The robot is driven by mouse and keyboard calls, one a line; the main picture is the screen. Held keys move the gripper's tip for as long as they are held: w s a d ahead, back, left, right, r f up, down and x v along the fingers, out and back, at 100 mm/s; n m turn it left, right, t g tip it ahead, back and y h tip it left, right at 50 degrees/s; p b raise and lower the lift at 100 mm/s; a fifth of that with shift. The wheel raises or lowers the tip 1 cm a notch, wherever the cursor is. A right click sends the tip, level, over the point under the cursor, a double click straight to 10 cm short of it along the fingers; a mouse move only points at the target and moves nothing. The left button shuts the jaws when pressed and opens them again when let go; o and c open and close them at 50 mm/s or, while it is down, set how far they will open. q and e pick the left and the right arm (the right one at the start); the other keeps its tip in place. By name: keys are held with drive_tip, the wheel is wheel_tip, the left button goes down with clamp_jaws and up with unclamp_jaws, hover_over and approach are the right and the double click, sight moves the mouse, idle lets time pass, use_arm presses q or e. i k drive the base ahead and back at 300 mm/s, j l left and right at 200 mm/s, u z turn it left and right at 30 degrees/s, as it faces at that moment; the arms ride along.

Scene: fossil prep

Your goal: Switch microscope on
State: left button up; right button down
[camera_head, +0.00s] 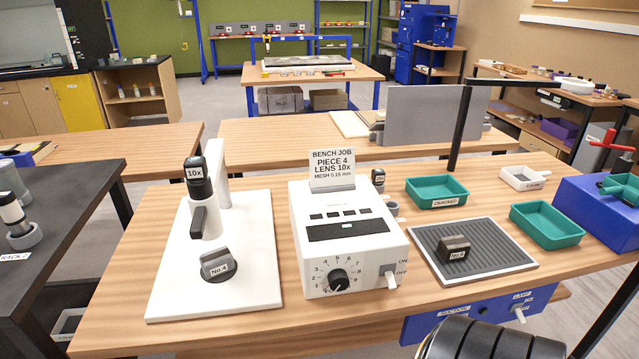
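The microscope (165,275) has a white base plate and a white column, with a black lens marked 10x (195,180) at its head. A dark piece labelled No.4 (217,265) sits on its base below the lens. Beside it stands a white control box (312,245) with a small greenish display and a numbered black dial (338,280). A grey toggle switch (390,280) at its front right is marked ON above and OFF below; its lever tip points down, towards OFF. Neither gripper is visible.
A card (332,168) reads Piece 4, Lens 10x. Right are a grey ribbed mat (510,262) with a labelled dark piece (455,247), green trays (436,203) (547,237) and a blue box (590,215). A blue panel (450,318) below has suction and lamp switches. A dark ribbed part shows at bottom.

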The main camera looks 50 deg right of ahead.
sight(389, 277)
drive_tip(key=z, duration=1.35)
